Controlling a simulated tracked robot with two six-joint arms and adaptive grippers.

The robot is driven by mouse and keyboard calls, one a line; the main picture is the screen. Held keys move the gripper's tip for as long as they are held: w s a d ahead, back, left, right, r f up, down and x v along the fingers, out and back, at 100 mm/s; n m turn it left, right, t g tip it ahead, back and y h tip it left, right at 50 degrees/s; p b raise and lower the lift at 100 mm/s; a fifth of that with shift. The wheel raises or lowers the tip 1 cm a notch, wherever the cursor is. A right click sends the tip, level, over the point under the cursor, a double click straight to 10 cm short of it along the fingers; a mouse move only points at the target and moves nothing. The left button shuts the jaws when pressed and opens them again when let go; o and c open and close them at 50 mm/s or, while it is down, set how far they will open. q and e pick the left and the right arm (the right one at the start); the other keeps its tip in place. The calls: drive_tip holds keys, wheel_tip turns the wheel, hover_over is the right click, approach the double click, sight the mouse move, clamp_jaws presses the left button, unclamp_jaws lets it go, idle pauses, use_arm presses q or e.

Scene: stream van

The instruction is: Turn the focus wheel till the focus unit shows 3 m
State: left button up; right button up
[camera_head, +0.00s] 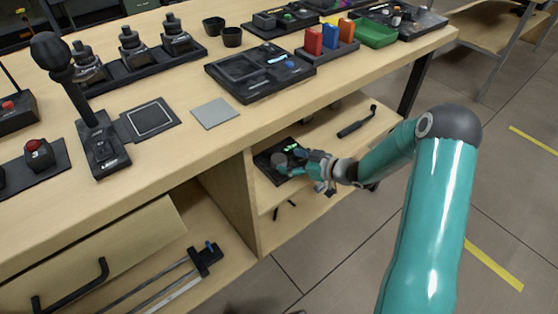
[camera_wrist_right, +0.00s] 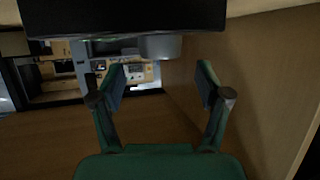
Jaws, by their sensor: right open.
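The focus unit (camera_head: 268,170) is a black box on the open shelf under the right part of the workbench. Its small display (camera_head: 291,148) glows green, but the reading is too small to make out. The focus wheel (camera_head: 279,159) is a grey round knob on the unit. My right gripper (camera_head: 299,163) is open beside the wheel, coming from the right. In the right wrist view the gripper (camera_wrist_right: 160,84) has its fingers spread and empty. The grey wheel (camera_wrist_right: 160,46) is ahead of the gap, against the dark unit (camera_wrist_right: 120,18). My left gripper is out of view.
A wooden side panel (camera_head: 228,190) stands left of the shelf. A black tool (camera_head: 357,121) lies on the shelf behind my right gripper. The bench top (camera_head: 185,150) above carries a black joystick (camera_head: 95,130), trays and coloured blocks. Open floor lies to the right.

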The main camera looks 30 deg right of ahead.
sight(280, 159)
drive_tip(key=x, duration=0.5)
drive_tip(key=shift+w+a+b, duration=0.1)
drive_tip(key=shift+w+b, duration=0.05)
drive_tip(key=shift+b, duration=0.2)
